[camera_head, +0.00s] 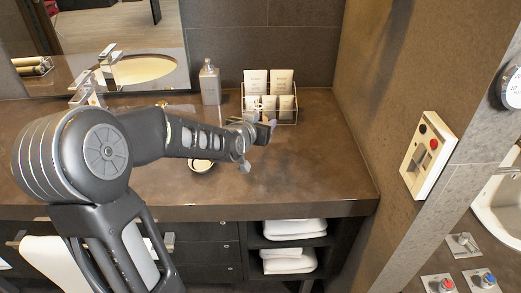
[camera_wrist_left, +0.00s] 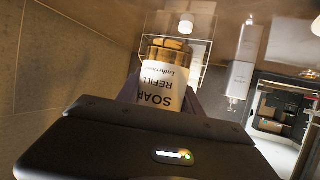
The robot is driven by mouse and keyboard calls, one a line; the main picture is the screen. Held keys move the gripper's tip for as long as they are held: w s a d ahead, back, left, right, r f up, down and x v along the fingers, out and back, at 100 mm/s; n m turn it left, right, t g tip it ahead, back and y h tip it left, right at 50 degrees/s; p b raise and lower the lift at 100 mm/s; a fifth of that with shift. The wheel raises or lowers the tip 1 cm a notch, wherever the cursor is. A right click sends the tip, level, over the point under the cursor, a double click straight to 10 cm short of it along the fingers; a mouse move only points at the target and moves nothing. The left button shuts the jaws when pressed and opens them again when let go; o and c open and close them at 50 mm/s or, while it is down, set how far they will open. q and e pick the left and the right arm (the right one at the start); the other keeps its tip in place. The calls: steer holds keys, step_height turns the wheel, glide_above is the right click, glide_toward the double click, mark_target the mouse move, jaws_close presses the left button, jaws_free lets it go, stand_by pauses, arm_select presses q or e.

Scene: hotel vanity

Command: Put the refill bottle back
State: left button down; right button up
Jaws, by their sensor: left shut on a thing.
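The refill bottle (camera_wrist_left: 165,85) fills the middle of the left wrist view. It has a white label reading "SOAP REFILL" and an amber, clear-looking end. My left gripper (camera_head: 256,146) is shut on it, with a dark finger on each side of the bottle. In the head view, the gripper is over the right part of the counter, in front of the wire rack (camera_head: 270,121). The bottle cannot be made out clearly there. My right gripper is in neither view.
The rack holds several white tubes (camera_head: 282,80). A grey bottle (camera_head: 210,85) stands left of it by the back wall. A small round dish (camera_head: 201,166) lies partly hidden under my arm. The counter (camera_head: 320,165) is clear at right, up to the side wall.

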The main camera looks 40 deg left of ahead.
arm_select(q)
steer(key=shift+f, duration=1.7)
steer(key=shift+f, duration=1.9)
steer(key=shift+f+b, duration=0.15)
steer(key=shift+b, duration=0.25)
steer(key=c, duration=0.8)
jaws_free()
steer(key=shift+o, duration=0.2)
